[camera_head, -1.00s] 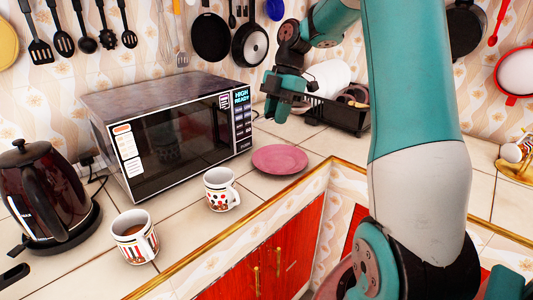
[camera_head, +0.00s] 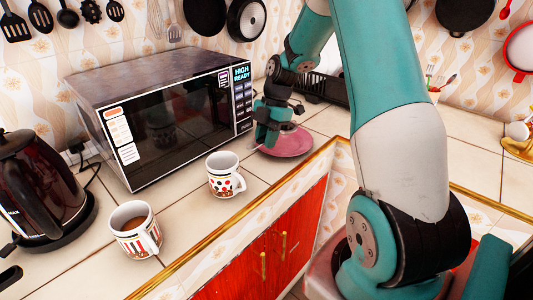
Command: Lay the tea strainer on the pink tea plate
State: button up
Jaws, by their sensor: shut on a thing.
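The pink tea plate (camera_head: 296,145) lies on the tiled counter, just right of the microwave's front corner. My gripper (camera_head: 268,145) points down over the plate's left part and covers some of it. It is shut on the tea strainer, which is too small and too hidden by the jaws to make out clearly. I cannot tell whether the strainer touches the plate.
The microwave (camera_head: 160,110) stands close left of my gripper. A patterned mug (camera_head: 224,175) and a mug of brown drink (camera_head: 135,228) stand in front of it, with a dark kettle (camera_head: 40,185) at left. A black dish rack (camera_head: 325,88) is behind my arm.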

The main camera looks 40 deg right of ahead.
aim_at(263, 167)
jog(key=shift+f, duration=2.65)
jog(key=shift+f, duration=0.3)
jog(key=o, duration=0.9)
jog(key=shift+r, duration=0.1)
jog(key=shift+r, duration=0.1)
